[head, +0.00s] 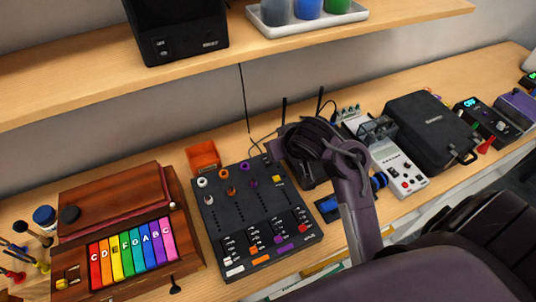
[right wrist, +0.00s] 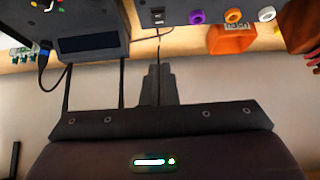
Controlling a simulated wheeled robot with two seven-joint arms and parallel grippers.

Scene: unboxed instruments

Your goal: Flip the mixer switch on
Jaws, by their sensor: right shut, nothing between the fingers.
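The mixer (head: 247,207) is a black slanted panel with coloured knobs and faders, in the middle of the head view. In the right wrist view its back face (right wrist: 180,9) is at the top, with a small dark switch (right wrist: 158,17) on it; I cannot tell the switch's position. My right gripper (right wrist: 160,68) is shut and empty, pointing toward that back face and apart from the switch in the picture. In the head view my right arm reaches behind the mixer's far right corner; its fingertips are hard to make out. My left gripper is not in view.
A dark box with two antennas (right wrist: 90,45) stands beside the mixer. An orange box (head: 203,155) is behind it. A wooden keyboard instrument (head: 110,190) stands left; a grey device (head: 400,168) and black case (head: 430,124) stand right. A shelf (head: 100,82) overhangs the back.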

